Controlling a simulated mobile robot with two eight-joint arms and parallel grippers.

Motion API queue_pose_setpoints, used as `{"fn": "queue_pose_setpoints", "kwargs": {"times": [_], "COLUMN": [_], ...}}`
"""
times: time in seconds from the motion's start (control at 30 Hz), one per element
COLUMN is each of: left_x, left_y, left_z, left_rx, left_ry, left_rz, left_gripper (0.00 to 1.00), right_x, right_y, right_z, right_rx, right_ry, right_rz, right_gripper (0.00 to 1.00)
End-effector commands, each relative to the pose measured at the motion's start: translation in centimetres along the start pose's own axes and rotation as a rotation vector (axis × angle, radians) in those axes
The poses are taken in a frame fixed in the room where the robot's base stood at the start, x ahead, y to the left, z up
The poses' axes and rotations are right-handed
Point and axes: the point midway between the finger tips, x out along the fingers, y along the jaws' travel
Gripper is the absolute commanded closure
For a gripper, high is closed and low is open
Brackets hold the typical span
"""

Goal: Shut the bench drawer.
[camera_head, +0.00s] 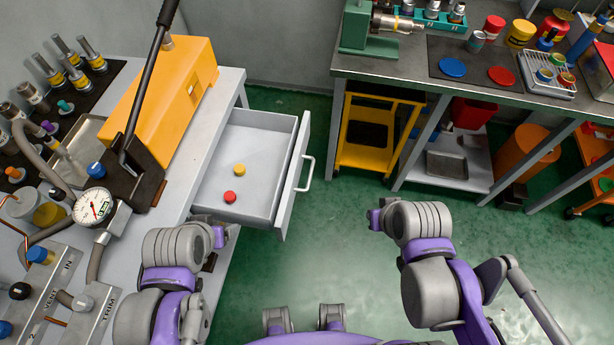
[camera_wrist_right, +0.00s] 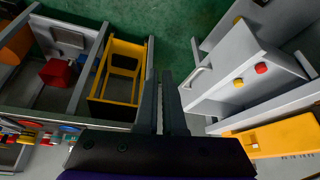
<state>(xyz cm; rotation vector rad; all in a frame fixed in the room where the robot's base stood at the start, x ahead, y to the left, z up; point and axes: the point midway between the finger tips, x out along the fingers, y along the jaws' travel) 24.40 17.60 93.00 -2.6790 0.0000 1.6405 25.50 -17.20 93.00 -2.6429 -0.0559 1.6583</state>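The bench drawer (camera_head: 252,165) is pulled out from under the grey bench on the left. It is a grey open box with a front panel and a bar handle (camera_head: 305,173) facing right. In the right wrist view the drawer (camera_wrist_right: 222,85) shows on the right. A yellow cap and a red cap lie inside it. My left gripper (camera_head: 225,236) is by the bench edge below the drawer's near corner; its fingers are not clear. My right gripper (camera_head: 374,216) is over the floor, right of the handle and apart from it. In its wrist view, its fingers (camera_wrist_right: 162,85) have a narrow empty gap.
The bench (camera_head: 225,100) carries a yellow machine (camera_head: 190,85) with a lever, a gauge (camera_head: 95,206) and fittings. A second bench (camera_head: 400,60) stands at the back right, with a yellow cart (camera_head: 350,155) beneath it. Green floor (camera_head: 340,240) lies clear between drawer and second bench.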

Motion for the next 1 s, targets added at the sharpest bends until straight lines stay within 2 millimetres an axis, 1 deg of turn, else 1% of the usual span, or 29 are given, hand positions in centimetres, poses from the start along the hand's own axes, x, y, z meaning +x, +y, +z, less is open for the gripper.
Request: {"fn": "queue_pose_setpoints", "kwargs": {"times": [0.03, 0.17, 0.2, 0.4, 0.5, 0.63, 0.83, 0.93, 1.0], "left_x": [0.6, 1.8, 2.2, 3.6, 4.1, 4.4, 4.5, 4.8, 5.0], "left_y": [0.0, 0.0, 0.0, 0.0, 0.0, 0.0, 0.0, 0.0, 0.0], "left_z": [0.6, 1.7, 2.0, 3.2, 3.6, 3.8, 3.9, 4.1, 4.2], "left_rx": [0.000, 0.000, 0.000, 0.000, 0.000, 0.000, 0.000, 0.000, 0.000], "left_ry": [-0.005, -0.013, -0.015, -0.023, -0.025, -0.026, -0.027, -0.028, -0.029], "left_rz": [0.000, 0.000, 0.000, 0.000, 0.000, 0.000, 0.000, 0.000, 0.000], "left_gripper": [0.22, 0.22, 0.22, 0.22, 0.22, 0.22, 0.22, 0.22, 0.22], "right_x": [1.0, 3.9, 5.0, 9.8, 11.6, 12.8, 14.0, 15.4, 16.7], "right_y": [-0.1, -0.8, -0.9, -1.3, -1.2, -1.1, -1.6, -2.4, -3.1], "right_z": [-0.4, -2.1, -2.8, -5.8, -6.8, -7.6, -7.8, -7.8, -7.7], "right_rx": [0.004, 0.001, -0.001, -0.024, -0.036, -0.047, -0.053, -0.055, -0.055], "right_ry": [-0.017, -0.056, -0.063, -0.059, -0.041, -0.022, -0.016, -0.016, -0.017], "right_rz": [-0.024, -0.130, -0.167, -0.349, -0.416, -0.467, -0.484, -0.484, -0.484], "right_gripper": [1.00, 1.00, 1.00, 1.00, 1.00, 1.00, 1.00, 1.00, 1.00]}}
